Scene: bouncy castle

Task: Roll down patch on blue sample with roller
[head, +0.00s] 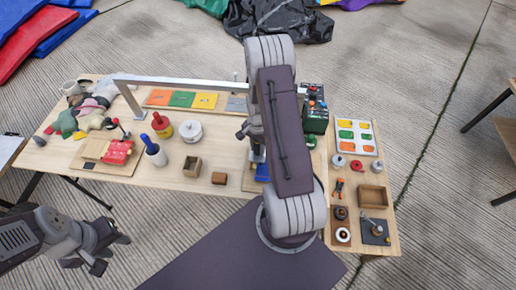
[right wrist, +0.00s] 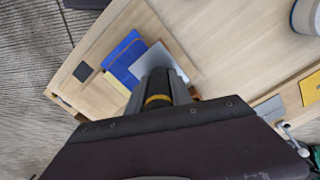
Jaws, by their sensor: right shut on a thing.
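The blue sample (right wrist: 124,58) lies on a light wooden board in the right wrist view. A grey patch (right wrist: 160,62) lies over part of its right side. My right gripper (right wrist: 160,92) is shut on the roller (right wrist: 158,101), whose dark handle shows a yellow band. The roller's front end is hidden, and I cannot tell whether it touches the patch. In the head view, my right arm hides most of this spot, and only a bit of the blue sample (head: 263,172) shows. My left gripper (head: 112,253) is open and empty at the lower left, off the table's front edge.
A metal bar frame (head: 180,84) spans the back. A side table (head: 373,197) at right holds trays and tools.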

